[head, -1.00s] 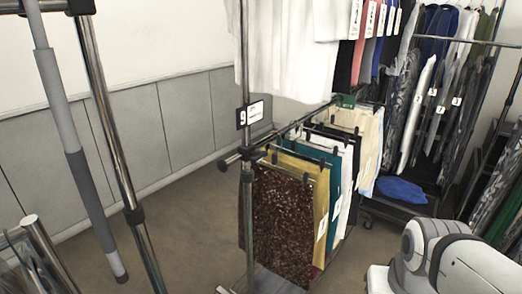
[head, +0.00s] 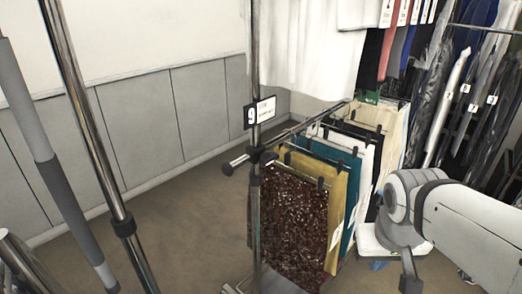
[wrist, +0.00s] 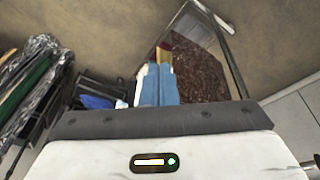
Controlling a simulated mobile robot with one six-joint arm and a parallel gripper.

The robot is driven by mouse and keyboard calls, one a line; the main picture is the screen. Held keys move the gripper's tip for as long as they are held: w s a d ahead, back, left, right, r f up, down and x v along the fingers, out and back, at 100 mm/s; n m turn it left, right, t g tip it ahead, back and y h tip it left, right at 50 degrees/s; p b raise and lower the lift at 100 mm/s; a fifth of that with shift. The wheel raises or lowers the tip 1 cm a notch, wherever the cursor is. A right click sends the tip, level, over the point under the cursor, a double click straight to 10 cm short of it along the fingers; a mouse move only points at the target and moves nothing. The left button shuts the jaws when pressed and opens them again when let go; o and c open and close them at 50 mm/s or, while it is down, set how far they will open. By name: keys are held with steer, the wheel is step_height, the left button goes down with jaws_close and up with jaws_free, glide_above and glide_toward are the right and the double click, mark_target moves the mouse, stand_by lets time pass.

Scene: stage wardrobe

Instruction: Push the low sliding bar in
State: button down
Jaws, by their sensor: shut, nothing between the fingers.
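The low sliding bar (head: 298,127) runs back from the rack's chrome upright (head: 256,200) in the head view, with several garments hanging under it. Its dark-capped near end (head: 230,168) sticks out to the left of the upright. A dark red sequined garment (head: 290,215) hangs nearest, and also shows in the wrist view (wrist: 200,78). My gripper (wrist: 158,68) is in the wrist view, its pale blue fingers shut and empty. The sequined garment shows beyond the fingers; I cannot tell the distance. My arm is at the right of the head view, clear of the bar's near end.
A number 9 sign (head: 260,112) is on the upright. White garments (head: 305,50) hang above the low bar. A chrome pole (head: 95,130) and a grey pole (head: 55,180) stand at left. Bare floor (head: 180,220) lies between them and the rack. More clothes (head: 460,95) hang at right.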

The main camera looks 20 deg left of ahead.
steer(key=w+a+r+n+t, duration=0.1)
steer(key=w+a+r+n, duration=0.25)
steer(key=a, duration=0.55)
steer(key=w+a+r+n+t, duration=0.1)
steer(key=w+a+r+n, duration=0.2)
steer(key=a, duration=0.5)
steer(key=s+a+r+n+t+y+b, duration=0.1)
steer(key=a+r, duration=0.2)
steer(key=a, duration=0.7)
steer(key=s+a+r+n+t+y, duration=0.1)
steer(key=a+r+n, duration=0.15)
steer(key=a, duration=0.75)
steer(key=w+f, duration=0.7)
steer(key=w, duration=0.2)
steer(key=shift+m+p, duration=0.4)
steer(key=shift+p, duration=0.05)
steer(key=shift+w, duration=0.1)
